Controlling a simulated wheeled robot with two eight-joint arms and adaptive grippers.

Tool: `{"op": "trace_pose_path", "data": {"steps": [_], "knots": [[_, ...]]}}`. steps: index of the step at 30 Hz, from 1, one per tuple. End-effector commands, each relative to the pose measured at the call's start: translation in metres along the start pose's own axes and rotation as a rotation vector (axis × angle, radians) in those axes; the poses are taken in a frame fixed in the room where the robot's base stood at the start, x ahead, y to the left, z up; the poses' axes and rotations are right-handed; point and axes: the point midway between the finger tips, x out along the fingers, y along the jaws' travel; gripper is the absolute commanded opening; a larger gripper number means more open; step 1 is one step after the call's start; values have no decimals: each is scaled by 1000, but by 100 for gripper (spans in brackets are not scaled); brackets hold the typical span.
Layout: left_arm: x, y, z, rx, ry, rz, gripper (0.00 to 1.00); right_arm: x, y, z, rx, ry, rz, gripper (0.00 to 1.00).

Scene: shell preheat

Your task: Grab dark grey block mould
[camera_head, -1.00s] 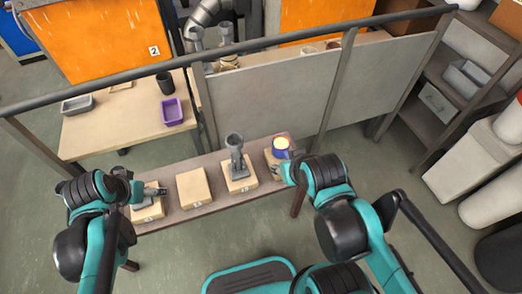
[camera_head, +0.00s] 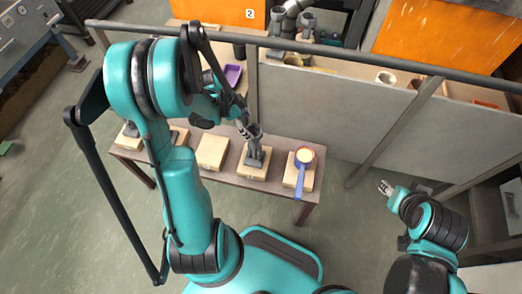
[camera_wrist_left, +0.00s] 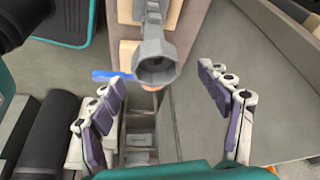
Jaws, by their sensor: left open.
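The dark grey block mould (camera_head: 256,157) stands upright on a wooden block on the low bench. It has a cup-shaped top and a wider base. In the left wrist view the mould (camera_wrist_left: 155,58) is at the upper middle, its open cup facing the camera. My left gripper (camera_head: 244,128) is beside the mould's top in the head view. Its fingers (camera_wrist_left: 168,112) are spread wide, with nothing between them, and the cup lies just beyond the gap. My right gripper (camera_head: 385,188) is off to the right of the bench, small in view, and appears empty.
A blue ladle (camera_head: 300,180) with pale-orange contents rests on the bench's right-end block, close to the mould. An empty wooden block (camera_head: 212,152) is left of the mould. A grey panel with a rail (camera_head: 330,105) stands behind the bench. My left arm hides the bench's left part.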

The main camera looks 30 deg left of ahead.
Motion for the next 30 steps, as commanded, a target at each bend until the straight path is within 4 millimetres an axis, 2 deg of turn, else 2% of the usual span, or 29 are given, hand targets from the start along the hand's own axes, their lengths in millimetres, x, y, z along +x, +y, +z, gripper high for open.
{"op": "trace_pose_path", "data": {"steps": [5,12,20,28,29,30], "knots": [[19,2,0,2,-1,0,77,8,0,6,0,0,0,40],[55,6,1,1,-1,-1,77,23,0,17,0,0,0,40],[57,6,0,-1,-1,-2,77,23,0,16,0,0,0,40],[57,6,0,-1,-1,-2,6,23,0,16,0,0,0,40],[57,6,0,-1,-1,-2,0,23,0,16,0,0,0,40],[57,6,0,-1,-1,-2,0,23,0,16,0,0,0,40]]}}
